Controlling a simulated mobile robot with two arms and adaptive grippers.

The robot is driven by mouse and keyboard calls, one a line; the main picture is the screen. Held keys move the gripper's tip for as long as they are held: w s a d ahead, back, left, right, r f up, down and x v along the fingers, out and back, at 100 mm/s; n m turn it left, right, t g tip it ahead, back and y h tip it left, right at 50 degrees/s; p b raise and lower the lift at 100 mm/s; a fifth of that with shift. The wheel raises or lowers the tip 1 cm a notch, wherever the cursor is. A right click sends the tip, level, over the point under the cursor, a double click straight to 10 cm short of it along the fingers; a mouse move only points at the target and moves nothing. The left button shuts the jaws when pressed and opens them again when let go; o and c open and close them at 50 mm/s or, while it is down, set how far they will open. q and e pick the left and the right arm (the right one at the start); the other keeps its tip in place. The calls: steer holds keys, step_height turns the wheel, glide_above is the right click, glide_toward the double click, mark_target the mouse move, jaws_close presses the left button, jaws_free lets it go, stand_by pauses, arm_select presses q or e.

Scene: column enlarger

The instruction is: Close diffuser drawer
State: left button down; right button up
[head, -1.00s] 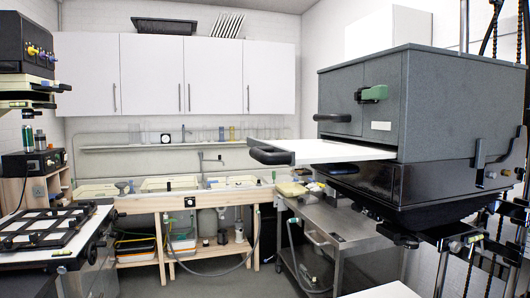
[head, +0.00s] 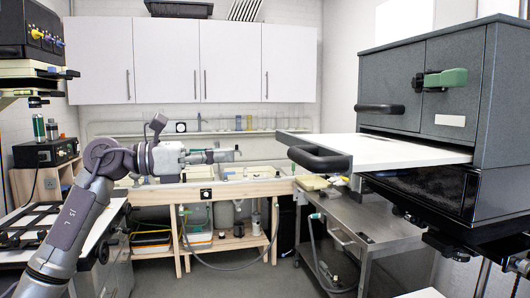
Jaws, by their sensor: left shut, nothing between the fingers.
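The diffuser drawer (head: 395,150) is a white flat panel pulled well out of the dark grey enlarger head (head: 447,85) at the right. Its black bar handle (head: 320,158) is at the drawer's front left end. My left arm comes in from the lower left, and my left gripper (head: 238,153) points right, towards the handle. It is shut and empty, and in the picture it is apart from the handle, to its left. My right gripper is not in view.
A black handle (head: 380,109) and a green-and-black latch (head: 440,80) stick out of the enlarger head above the drawer. A steel cart (head: 370,225) stands below. A wooden sink bench (head: 225,190) runs along the back. Open floor lies in the middle.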

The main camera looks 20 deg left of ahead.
arm_select(q)
steer(key=p+x, duration=0.7)
steer(key=x, duration=0.6)
steer(key=shift+d, duration=0.25)
